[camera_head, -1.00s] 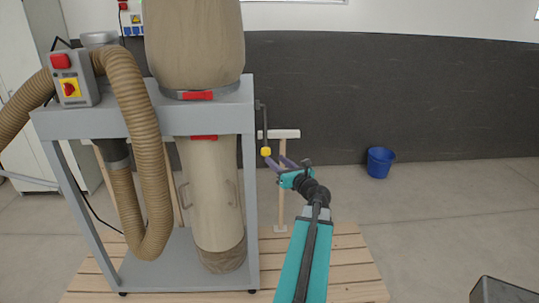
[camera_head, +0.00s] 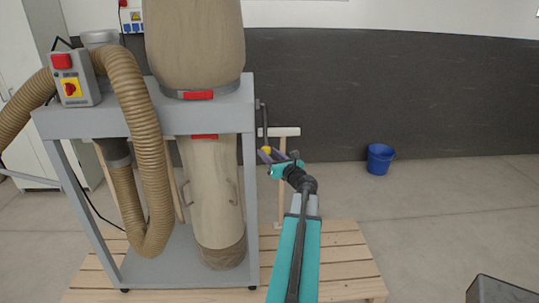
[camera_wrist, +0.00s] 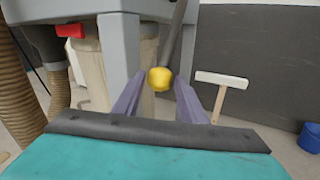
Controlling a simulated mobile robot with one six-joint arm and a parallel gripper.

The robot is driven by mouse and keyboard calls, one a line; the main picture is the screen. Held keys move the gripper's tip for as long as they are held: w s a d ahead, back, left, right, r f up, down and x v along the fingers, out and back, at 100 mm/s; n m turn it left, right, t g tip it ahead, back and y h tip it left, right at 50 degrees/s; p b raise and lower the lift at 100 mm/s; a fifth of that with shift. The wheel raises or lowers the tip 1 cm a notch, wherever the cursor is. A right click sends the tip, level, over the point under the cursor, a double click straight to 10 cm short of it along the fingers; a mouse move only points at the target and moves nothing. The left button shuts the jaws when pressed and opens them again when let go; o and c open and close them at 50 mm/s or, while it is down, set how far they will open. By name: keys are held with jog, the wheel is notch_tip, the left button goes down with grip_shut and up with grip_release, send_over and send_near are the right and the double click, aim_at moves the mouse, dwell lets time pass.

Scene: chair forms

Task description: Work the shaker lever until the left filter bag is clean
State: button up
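The shaker lever (camera_head: 264,115) hangs as a dark rod from the right side of the grey machine frame, with a yellow knob at its lower end. In the wrist view the yellow knob (camera_wrist: 160,79) sits between and slightly beyond the spread fingers of my gripper (camera_wrist: 160,100). The fingers stand apart from it on both sides. In the head view my gripper (camera_head: 271,156) is at the knob, and the exact gap is hard to see there. The tan filter bag (camera_head: 193,42) stands above the frame; its top is out of view. Only one upper bag shows.
A blue bucket (camera_head: 380,159) is on the open floor at right.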

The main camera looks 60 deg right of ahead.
grip_shut()
jog(key=s+a+r+p, duration=0.3)
jog(key=a+r, duration=0.1)
jog(key=r, duration=0.3)
jog(key=shift+r+p, duration=0.2)
jog(key=shift+p, duration=0.1)
